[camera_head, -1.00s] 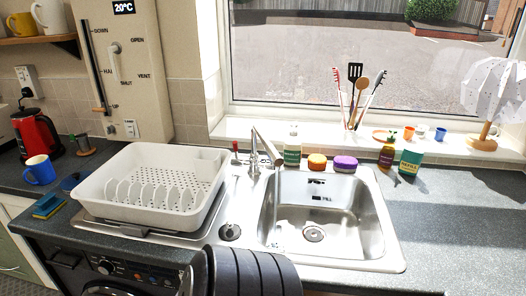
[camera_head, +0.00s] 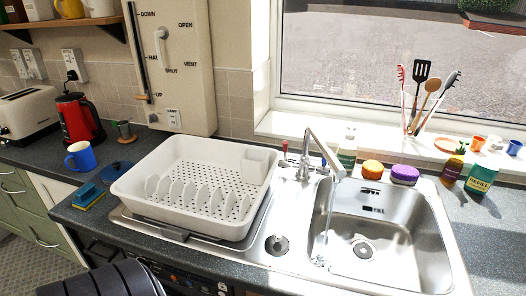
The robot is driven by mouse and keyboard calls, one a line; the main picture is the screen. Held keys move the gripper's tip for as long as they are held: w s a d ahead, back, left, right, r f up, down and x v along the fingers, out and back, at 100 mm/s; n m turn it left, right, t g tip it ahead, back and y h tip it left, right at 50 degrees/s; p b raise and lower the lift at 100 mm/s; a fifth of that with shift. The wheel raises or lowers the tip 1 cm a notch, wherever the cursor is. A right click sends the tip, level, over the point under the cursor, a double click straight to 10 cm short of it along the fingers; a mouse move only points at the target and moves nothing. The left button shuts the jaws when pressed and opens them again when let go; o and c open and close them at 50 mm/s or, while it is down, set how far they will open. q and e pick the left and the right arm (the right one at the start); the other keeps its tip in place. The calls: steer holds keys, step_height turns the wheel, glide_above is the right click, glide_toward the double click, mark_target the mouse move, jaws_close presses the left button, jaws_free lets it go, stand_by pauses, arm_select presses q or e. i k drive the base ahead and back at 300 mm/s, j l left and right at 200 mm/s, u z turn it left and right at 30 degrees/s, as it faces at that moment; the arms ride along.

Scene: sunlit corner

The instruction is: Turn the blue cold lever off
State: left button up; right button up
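The chrome tap (camera_head: 309,150) stands behind the sink, its spout reaching over the bowl. A thin stream of water (camera_head: 328,225) appears to fall from the spout into the sink (camera_head: 385,262). A small red-topped lever (camera_head: 285,150) stands left of the tap's base. Neither gripper is in view; only a dark ribbed part of my own body (camera_head: 105,281) shows at the bottom left.
A white dish rack (camera_head: 190,219) stands left of the sink. An orange sponge (camera_head: 372,168), a purple sponge (camera_head: 405,174) and bottles line the back. A utensil holder with utensils stands on the windowsill. A blue mug (camera_head: 81,156), red kettle (camera_head: 78,119) and toaster (camera_head: 30,112) stand at left.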

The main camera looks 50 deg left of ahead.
mark_target(324, 169)
steer(key=i+j+u, duration=0.1)
steer(key=u, duration=0.9)
steer(key=j, duration=0.05)
